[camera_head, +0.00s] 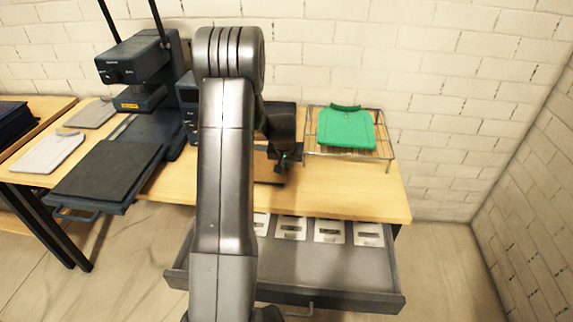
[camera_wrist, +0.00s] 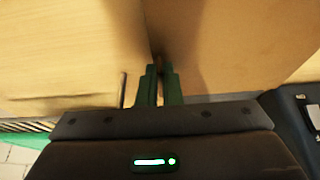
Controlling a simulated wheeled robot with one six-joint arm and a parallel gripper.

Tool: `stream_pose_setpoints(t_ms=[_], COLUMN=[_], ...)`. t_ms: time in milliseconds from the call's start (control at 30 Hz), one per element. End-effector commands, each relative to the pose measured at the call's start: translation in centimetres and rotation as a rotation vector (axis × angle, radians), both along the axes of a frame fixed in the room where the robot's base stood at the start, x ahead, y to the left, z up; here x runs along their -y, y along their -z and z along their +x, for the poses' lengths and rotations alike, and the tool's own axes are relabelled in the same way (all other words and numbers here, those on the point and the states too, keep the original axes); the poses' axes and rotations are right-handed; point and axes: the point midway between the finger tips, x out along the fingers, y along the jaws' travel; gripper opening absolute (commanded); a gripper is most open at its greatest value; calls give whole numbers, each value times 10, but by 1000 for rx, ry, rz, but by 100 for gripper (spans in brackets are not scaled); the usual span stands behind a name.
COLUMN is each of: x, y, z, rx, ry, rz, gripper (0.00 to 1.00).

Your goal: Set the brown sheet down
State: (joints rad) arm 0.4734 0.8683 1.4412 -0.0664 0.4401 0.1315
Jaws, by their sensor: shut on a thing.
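The brown sheet (camera_wrist: 235,45) fills the upper right of the wrist view, with one edge between my fingertips. My gripper (camera_wrist: 158,72) has green fingers shut on that edge. In the head view the sheet (camera_head: 264,168) shows only partly, over the wooden table behind my arm. My gripper (camera_head: 286,160) is beside it, low over the table. My arm hides much of the sheet, and I cannot tell whether it touches the table.
An open drawer (camera_head: 340,262) holds several white cards below the table. Bare tabletop (camera_head: 350,192) shows in front of the rack.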

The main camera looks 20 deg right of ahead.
Motion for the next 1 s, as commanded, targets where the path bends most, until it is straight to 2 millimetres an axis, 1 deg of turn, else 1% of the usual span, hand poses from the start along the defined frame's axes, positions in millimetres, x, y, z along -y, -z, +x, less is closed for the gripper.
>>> stream_pose_setpoints(t_ms=[167,200,267,300,567,667,767,1000], x=[0,0,0,0,0,0,-2,-13], y=[5,3,3,3,2,-2,-16,-66], z=[0,0,0,0,0,0,-4,-21], rx=[0,0,-1,-1,-1,-1,1,2], ry=[0,0,0,0,0,0,0,0], rz=[0,0,1,1,1,1,-1,-1], gripper=[0,11,23,27,27,27,27,27])
